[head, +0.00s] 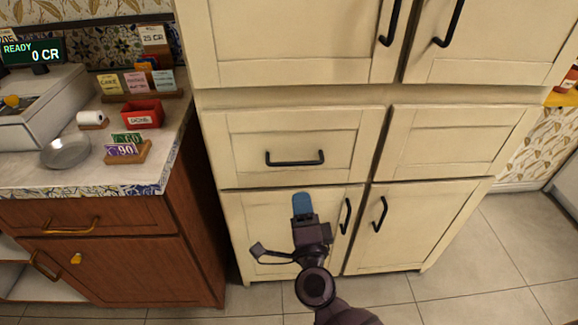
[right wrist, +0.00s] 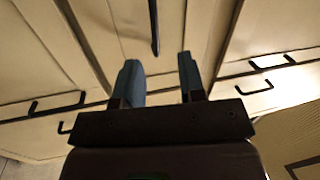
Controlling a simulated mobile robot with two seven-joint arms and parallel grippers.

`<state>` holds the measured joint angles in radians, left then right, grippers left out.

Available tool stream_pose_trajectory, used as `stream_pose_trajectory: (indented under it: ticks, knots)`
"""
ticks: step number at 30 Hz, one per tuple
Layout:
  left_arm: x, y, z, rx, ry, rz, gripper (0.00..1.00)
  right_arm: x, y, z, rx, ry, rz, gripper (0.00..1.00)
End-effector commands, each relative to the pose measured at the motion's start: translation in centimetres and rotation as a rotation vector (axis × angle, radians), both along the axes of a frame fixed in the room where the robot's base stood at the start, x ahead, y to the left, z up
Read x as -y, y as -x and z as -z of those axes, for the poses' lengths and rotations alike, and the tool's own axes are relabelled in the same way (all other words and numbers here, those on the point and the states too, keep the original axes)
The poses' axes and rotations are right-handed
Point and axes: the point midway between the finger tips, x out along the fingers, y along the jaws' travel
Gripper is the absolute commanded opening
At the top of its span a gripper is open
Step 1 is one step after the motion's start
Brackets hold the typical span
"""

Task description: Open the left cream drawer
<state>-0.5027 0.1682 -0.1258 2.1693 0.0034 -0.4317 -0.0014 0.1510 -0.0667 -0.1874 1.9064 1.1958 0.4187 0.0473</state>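The left cream drawer (head: 250,150) looks shut, its front flush with the cabinet. Its black bar handle (head: 295,161) runs horizontally across the middle. My right gripper (head: 303,200), with blue fingertips, shows below that handle in the head view. In the right wrist view my right gripper (right wrist: 161,78) is open, with its two fingers apart and nothing between them. My left gripper is out of view.
Cupboard doors with black handles are above and below the drawer, including the lower left door (head: 250,215). The right cream drawer (head: 450,145) shows no handle. A brown counter (head: 110,255) stands at the left. The tiled floor (head: 500,270) at the right is clear.

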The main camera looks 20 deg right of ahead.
Motion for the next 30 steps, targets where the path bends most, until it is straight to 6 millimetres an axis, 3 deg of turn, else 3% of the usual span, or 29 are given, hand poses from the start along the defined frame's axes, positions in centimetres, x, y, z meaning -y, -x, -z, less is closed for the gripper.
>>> stream_pose_trajectory:
  ticks: [1,7,11,24,30]
  knots:
    - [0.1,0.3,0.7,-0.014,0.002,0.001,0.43,-0.2,-0.6,0.8,-0.002,-0.05,0.012,0.37]
    - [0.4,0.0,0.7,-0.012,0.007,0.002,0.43,-0.4,-1.8,0.6,0.01,-0.141,0.036,0.37]
    - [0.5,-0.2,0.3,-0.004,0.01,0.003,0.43,0.0,-2.9,0.2,0.014,-0.143,0.036,0.37]
    - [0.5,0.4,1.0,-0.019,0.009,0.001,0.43,1.8,-9.4,-1.1,0.013,-0.139,0.034,0.37]
    - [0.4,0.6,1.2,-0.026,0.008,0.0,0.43,2.3,-11.1,-1.3,0.011,-0.138,0.035,0.37]
